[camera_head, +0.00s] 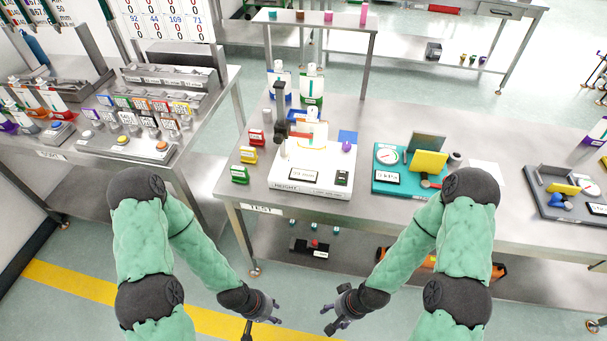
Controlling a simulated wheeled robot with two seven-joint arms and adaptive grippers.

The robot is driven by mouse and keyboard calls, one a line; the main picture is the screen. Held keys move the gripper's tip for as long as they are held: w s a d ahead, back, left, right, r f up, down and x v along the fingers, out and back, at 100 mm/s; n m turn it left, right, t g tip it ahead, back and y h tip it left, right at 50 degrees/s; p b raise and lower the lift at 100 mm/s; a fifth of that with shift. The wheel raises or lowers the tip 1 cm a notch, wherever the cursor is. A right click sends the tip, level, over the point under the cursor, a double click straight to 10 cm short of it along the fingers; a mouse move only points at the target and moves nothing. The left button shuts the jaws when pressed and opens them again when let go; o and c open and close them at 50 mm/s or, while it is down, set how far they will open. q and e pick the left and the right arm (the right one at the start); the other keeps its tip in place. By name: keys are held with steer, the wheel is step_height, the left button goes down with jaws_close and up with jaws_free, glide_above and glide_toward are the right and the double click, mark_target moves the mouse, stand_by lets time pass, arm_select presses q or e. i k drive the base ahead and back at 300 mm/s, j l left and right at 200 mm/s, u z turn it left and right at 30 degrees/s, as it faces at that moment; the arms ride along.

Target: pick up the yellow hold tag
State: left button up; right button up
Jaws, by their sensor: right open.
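The yellow hold tag (248,155) stands on the left end of the middle steel table, between a red tag (256,137) and a green tag (239,174). Its lettering is too small to read. My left gripper (275,311) is low in front of the table, below and apart from the tag; the picture does not show clearly whether its fingers are apart. My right gripper (330,318) is open and empty, also low in front of the table, to the right of the left one. Nothing hides the yellow tag.
A white height gauge (312,172) stands right of the tags. A teal scale-like device (400,180) with a yellow panel is further right. A side table (200,110) on the left holds labelled trays, with a gap between the tables. The table's front edge (400,220) lies above both grippers.

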mark_target(248, 154)
steer(key=i+j+u, duration=0.2)
steer(key=u, duration=0.25)
steer(key=i+j+u, duration=0.25)
steer(key=u, duration=0.15)
steer(key=j, duration=0.15)
